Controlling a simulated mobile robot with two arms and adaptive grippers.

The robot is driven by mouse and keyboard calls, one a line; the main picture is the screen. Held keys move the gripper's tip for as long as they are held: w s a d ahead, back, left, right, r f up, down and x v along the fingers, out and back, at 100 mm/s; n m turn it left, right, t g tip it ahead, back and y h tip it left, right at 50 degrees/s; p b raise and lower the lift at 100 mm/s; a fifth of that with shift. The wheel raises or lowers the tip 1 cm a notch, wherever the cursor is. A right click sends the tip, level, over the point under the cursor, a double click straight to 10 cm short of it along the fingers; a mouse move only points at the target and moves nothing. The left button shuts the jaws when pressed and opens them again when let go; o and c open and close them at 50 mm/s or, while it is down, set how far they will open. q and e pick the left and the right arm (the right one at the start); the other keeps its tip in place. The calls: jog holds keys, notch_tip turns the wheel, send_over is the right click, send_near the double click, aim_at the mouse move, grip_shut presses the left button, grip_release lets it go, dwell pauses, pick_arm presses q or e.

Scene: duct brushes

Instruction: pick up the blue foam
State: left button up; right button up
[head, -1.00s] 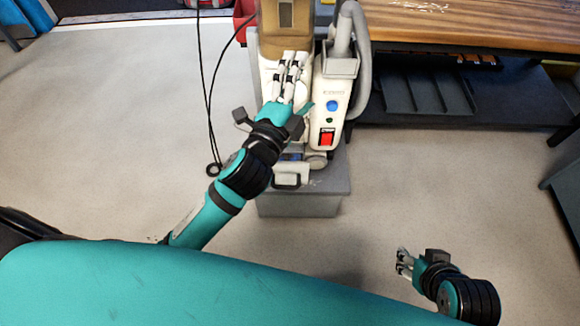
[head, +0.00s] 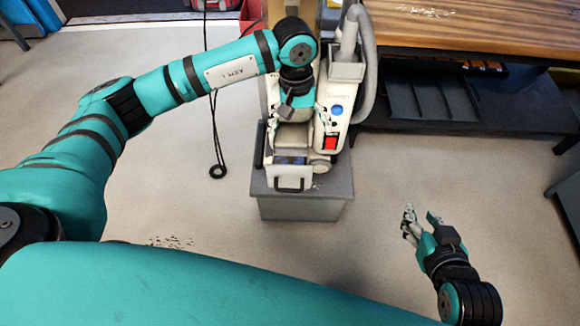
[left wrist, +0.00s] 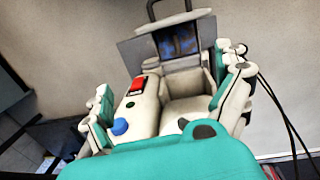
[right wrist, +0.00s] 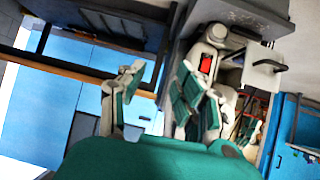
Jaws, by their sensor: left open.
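A dark blue mottled patch, probably the blue foam (left wrist: 180,41), shows in the open grey tray (left wrist: 138,50) of the white machine in the left wrist view. In the head view it is a small blue strip (head: 290,160) at the machine's front. My left gripper (head: 298,130) points down over the machine, open and empty, its fingers spread to either side of the machine's body. It also shows in the left wrist view (left wrist: 166,95), short of the blue patch. My right gripper (head: 420,217) is open and empty, low at the right, away from the machine.
The white machine (head: 338,92) has a red switch, a blue button and a grey hose (head: 367,70). It stands on a grey base (head: 300,207). A wooden bench (head: 480,25) with a dark shelf stands behind right. A black cable hangs left.

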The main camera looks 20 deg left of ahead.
pick_arm(q)
jog(key=a, duration=0.2)
jog(key=b, duration=0.2)
send_over(290, 161)
notch_tip(290, 161, down, 6)
jog(key=shift+y, duration=0.4)
jog(key=f, duration=0.3)
jog(key=f+b, duration=0.1)
jog(key=f, duration=0.1)
jog(key=shift+w+d+f, duration=0.1)
jog(key=shift+d+f, duration=0.1)
jog(key=shift+d, duration=0.05)
jog(key=shift+f, duration=0.6)
jog(key=f, duration=0.1)
jog(key=f+b, duration=0.1)
jog(key=f, duration=0.2)
jog(key=shift+a+f+b, duration=0.25)
jog(key=shift+b, duration=0.15)
pick_arm(e)
jog(key=w+a+r+t+y, duration=0.1)
jog(key=r+t+y, duration=0.1)
jog(key=r+t, duration=0.4)
jog(key=w+a+r+t+y, duration=0.1)
jog(key=r+t, duration=0.5)
jog(key=r, duration=0.6)
jog(key=shift+w+a+r+n+t+y, duration=0.3)
jog(key=shift+w+a+r+y, duration=0.1)
jog(key=shift+a+y, duration=0.3)
pick_arm(q)
jog(key=shift+c, duration=0.3)
